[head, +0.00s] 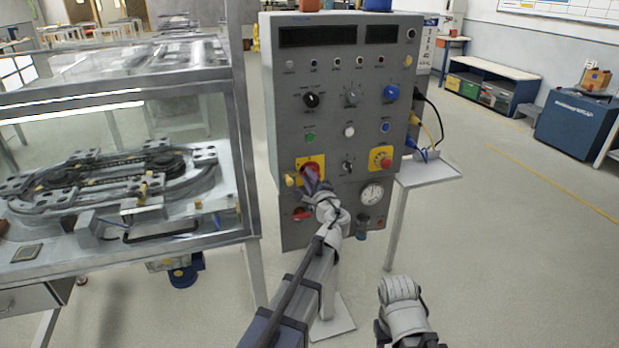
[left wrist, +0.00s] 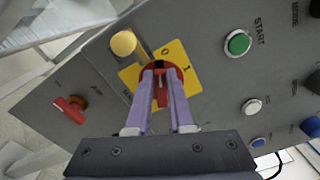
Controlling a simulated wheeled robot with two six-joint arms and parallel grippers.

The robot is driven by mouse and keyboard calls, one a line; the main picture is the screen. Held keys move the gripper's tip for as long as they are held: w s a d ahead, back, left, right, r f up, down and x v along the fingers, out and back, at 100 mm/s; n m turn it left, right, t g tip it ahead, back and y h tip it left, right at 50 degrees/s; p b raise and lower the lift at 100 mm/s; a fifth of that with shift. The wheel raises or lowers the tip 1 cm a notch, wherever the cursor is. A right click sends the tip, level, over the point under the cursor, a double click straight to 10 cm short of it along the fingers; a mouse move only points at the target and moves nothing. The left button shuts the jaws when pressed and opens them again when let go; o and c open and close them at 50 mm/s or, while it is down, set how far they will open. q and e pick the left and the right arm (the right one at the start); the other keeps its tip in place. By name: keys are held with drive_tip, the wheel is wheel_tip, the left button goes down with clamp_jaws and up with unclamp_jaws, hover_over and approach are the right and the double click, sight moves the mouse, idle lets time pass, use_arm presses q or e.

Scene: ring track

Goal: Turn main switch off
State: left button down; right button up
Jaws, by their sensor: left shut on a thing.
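The main switch is a red rotary knob (head: 311,169) on a yellow plate at the lower left of the grey control panel (head: 340,120). My left gripper (head: 315,183) is at the knob. In the left wrist view its two fingers (left wrist: 162,88) are shut on the red knob (left wrist: 160,66), one on each side of its grip. The marks 0 and 1 show on the yellow plate (left wrist: 180,54) just above the knob. The fingers hide part of the knob, so which mark it points to is unclear.
A yellow knob (left wrist: 123,43) sticks out beside the plate. A red air valve (left wrist: 70,108) sits lower on the panel. A red emergency button (head: 386,162) is at its right. A glass-walled cabinet (head: 120,150) stands close on the left.

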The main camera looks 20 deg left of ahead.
use_arm(q)
drive_tip(key=n, duration=0.2)
drive_tip(key=f+n, duration=0.1)
drive_tip(key=n, duration=0.1)
drive_tip(key=shift+s+a+n+b, duration=0.1)
drive_tip(key=shift+n+b, duration=0.25)
drive_tip(key=shift+n, duration=0.05)
idle(0.4)
drive_tip(key=c, duration=0.8)
unclamp_jaws()
drive_tip(key=shift+s, duration=0.1)
drive_tip(key=v, duration=0.7)
drive_tip(key=shift+s+d, duration=0.25)
